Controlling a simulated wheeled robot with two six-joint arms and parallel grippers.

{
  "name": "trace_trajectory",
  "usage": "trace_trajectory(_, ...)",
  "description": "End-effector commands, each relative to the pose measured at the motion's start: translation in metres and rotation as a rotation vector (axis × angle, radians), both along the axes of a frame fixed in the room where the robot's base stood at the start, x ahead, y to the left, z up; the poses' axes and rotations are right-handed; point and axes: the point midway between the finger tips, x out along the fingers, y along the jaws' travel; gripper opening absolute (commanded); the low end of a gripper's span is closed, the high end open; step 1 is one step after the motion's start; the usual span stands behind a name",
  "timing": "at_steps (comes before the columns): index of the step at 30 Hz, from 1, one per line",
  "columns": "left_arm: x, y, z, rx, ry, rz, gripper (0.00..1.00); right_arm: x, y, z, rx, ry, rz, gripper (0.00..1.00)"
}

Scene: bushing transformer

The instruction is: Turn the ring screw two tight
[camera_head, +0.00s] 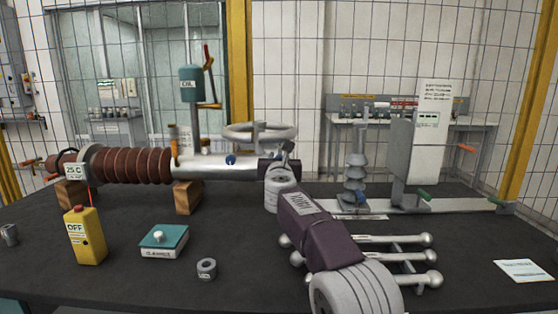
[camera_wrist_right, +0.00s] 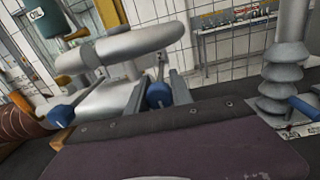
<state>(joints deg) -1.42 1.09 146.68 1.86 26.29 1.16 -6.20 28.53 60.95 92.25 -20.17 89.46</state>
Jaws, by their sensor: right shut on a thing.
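A brown ribbed bushing (camera_head: 130,166) with a silver tube (camera_head: 215,167) lies horizontally across wooden blocks. A grey ring (camera_head: 262,131) stands above the tube's right end; it also shows in the right wrist view (camera_wrist_right: 150,40). My right gripper (camera_head: 287,150) reaches to the right end of the tube. In the right wrist view, its fingers (camera_wrist_right: 158,90) are shut on a blue-headed screw (camera_wrist_right: 158,96), with a "2" mark just above. Another blue-headed screw (camera_wrist_right: 61,115) sits to the left, also seen in the head view (camera_head: 231,160). My left gripper is not in view.
On the dark table stand a yellow OFF box (camera_head: 84,236), a teal-topped box (camera_head: 164,241) and a small grey nut (camera_head: 206,268). A grey ribbed post (camera_head: 355,170) and silver rods (camera_head: 405,258) are at the right. An oil can (camera_head: 190,84) stands behind the tube.

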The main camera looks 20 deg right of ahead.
Motion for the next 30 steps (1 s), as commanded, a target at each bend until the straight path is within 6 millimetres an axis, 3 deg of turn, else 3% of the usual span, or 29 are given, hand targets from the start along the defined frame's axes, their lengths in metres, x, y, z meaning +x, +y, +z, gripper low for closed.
trace_trajectory(9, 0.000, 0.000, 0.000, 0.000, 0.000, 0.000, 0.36, 0.000, 0.000, 0.000, 0.001, 0.000, 0.001, 0.00)
trace_trajectory(10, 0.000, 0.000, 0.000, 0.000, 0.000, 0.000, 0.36, 0.000, 0.000, 0.000, 0.001, 0.000, 0.001, 0.35)
trace_trajectory(12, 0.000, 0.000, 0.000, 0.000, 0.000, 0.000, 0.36, 0.000, 0.000, 0.000, 0.000, 0.000, 0.001, 0.48)
trace_trajectory(23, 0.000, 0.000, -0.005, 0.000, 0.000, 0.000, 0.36, -0.005, 0.002, -0.001, 0.000, -0.002, 0.001, 0.48)
trace_trajectory(30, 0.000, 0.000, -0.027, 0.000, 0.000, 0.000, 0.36, -0.048, 0.012, -0.003, 0.000, -0.002, 0.003, 0.48)
